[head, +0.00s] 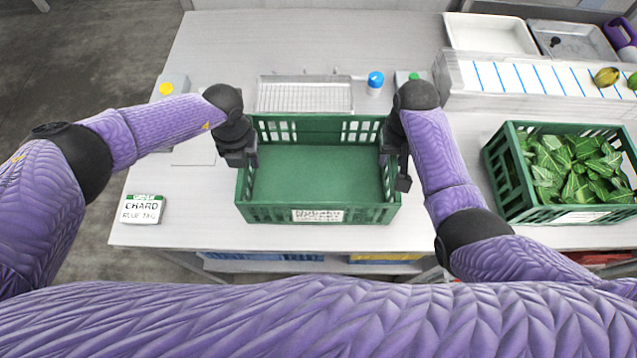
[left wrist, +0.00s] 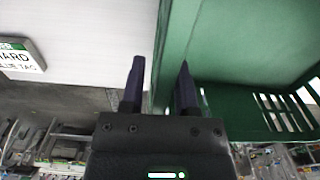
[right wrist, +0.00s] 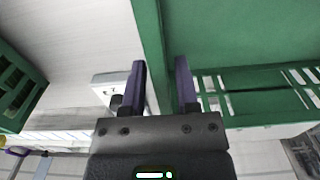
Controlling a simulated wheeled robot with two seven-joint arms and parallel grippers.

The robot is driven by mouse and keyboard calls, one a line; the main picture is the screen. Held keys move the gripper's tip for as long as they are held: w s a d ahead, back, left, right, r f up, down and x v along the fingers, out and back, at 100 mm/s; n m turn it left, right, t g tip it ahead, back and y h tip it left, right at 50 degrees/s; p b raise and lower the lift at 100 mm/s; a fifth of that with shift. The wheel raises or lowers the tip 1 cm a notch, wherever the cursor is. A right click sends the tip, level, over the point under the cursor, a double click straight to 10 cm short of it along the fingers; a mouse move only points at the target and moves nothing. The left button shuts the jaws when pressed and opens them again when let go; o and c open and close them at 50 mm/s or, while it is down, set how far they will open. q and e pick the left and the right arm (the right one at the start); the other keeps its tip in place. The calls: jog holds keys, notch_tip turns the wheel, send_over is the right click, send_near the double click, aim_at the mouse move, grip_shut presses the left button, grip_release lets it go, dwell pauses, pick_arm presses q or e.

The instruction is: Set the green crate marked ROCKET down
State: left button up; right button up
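An empty green crate (head: 318,214) with slotted sides is at the middle of the worktop. The white label (head: 317,215) on its front is too blurred to read surely. My left gripper (head: 240,158) is at the crate's left wall; in the left wrist view its fingers (left wrist: 160,88) stand either side of that wall (left wrist: 168,60), closed on it. My right gripper (head: 397,168) is at the right wall; in the right wrist view its fingers (right wrist: 163,85) straddle and close on that wall (right wrist: 150,30). The crate looks level; whether its base touches the worktop cannot be told.
A second green crate (head: 505,190) full of leaves stands to the right. A card (head: 142,209) reading CHARD BLUE TAG is at the left.

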pick_arm(q)
jog(key=shift+o, duration=0.5)
jog(key=shift+r, duration=0.1)
pick_arm(e)
jog(key=shift+o, duration=0.5)
jog(key=shift+r, duration=0.1)
pick_arm(q)
notch_tip(320, 180, up, 11)
jog(key=shift+r, duration=0.4)
pick_arm(e)
jog(key=shift+r, duration=0.1)
notch_tip(320, 180, up, 7)
jog(key=shift+r, duration=0.15)
